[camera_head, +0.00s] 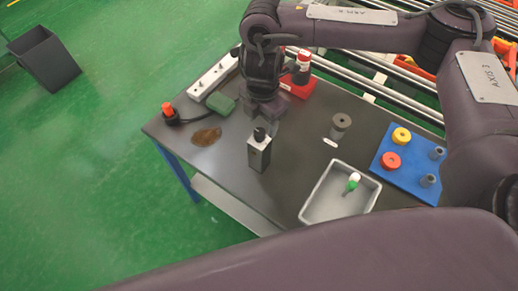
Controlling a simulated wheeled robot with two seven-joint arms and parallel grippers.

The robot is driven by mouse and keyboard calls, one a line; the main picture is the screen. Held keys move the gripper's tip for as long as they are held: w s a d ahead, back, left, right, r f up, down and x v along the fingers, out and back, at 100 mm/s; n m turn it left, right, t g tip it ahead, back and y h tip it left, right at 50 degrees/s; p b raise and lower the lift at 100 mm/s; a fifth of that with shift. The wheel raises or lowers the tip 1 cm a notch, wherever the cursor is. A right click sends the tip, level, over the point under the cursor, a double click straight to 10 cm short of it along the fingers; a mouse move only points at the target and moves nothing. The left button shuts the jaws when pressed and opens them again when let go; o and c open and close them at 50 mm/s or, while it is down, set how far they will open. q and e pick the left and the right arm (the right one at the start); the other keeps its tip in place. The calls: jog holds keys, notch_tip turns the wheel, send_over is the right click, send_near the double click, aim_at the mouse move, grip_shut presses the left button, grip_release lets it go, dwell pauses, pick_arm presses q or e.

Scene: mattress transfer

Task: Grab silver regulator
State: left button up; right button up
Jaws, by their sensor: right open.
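The silver regulator (258,156) is a small upright silver-grey box with a black knob on top. It stands on the dark table top (300,140), left of the grey tray. My right gripper (263,118) hangs over the table just behind the regulator's knob in the picture. Its jaws are open and hold nothing that I can see. I cannot tell whether a finger touches the knob. My left gripper is not in view.
A grey tray (312,205) holds a green-and-white item. A blue board (393,178) carries yellow, red and grey parts. A grey cylinder (341,124), green block (221,103), white strip (213,75), red-topped button (169,110) and red item (298,88) stand around. A brown patch marks the table.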

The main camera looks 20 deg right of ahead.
aim_at(259, 132)
jog(key=shift+f, duration=0.4)
jog(key=f, duration=0.4)
jog(key=shift+w+a+f, duration=0.1)
jog(key=shift+a, duration=0.25)
jog(key=shift+f, duration=0.3)
jog(key=shift+c, duration=0.8)
jog(key=c, duration=0.7)
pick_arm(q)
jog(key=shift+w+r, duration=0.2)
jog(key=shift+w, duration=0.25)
pick_arm(e)
grip_shut()
